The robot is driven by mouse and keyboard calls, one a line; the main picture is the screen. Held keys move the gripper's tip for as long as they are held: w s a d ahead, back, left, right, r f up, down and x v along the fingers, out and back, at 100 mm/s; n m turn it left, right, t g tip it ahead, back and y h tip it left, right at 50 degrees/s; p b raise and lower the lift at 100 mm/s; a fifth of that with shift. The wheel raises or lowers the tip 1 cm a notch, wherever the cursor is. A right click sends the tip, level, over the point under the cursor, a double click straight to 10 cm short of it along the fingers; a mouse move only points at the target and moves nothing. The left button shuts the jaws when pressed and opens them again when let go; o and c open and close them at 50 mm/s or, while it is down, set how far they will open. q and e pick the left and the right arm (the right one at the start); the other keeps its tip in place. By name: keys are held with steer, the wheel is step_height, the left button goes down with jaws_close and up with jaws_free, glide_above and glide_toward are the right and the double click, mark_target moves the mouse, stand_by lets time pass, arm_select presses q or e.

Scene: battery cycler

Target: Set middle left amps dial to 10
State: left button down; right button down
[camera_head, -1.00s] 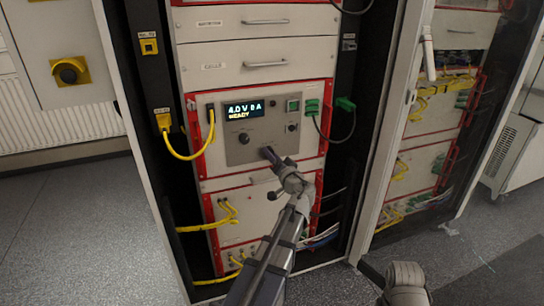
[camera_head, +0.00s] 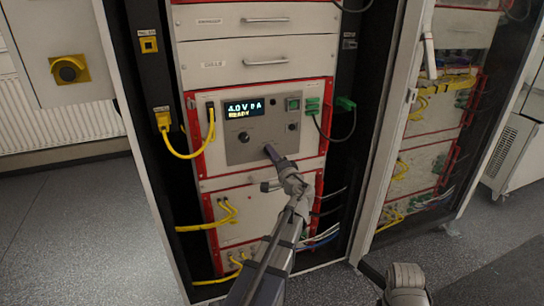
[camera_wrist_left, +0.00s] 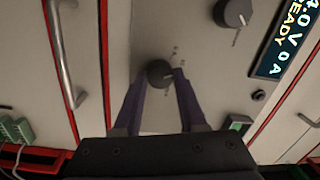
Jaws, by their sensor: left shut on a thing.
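The cycler panel (camera_head: 262,150) has a lit display (camera_head: 244,108) reading 4.0 V, 0 A and READY; part of it shows in the left wrist view (camera_wrist_left: 288,36). My left gripper (camera_head: 269,150) reaches the lower panel and hides the dial there in the head view. In the left wrist view my left gripper (camera_wrist_left: 160,76) has its purple-grey fingers on either side of a dark round dial (camera_wrist_left: 158,72), shut on it. Small marks lie beside this dial, too small to read. Another dark dial (camera_head: 244,138) is free, nearer the display (camera_wrist_left: 232,12).
A green switch (camera_head: 293,104) and a black knob (camera_head: 293,127) sit right of the display. Yellow cables (camera_head: 188,153) loop at the left, and a green plug (camera_head: 345,104) with a dark cable is at the right. A drawer handle (camera_head: 265,62) projects above the panel.

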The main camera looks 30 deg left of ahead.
arm_select(q)
steer(key=shift+m, duration=0.6)
steer(key=shift+c, duration=2.3)
jaws_free()
steer(key=v, duration=0.7)
steer(key=shift+s+d, duration=0.3)
steer(key=shift+f, duration=0.1)
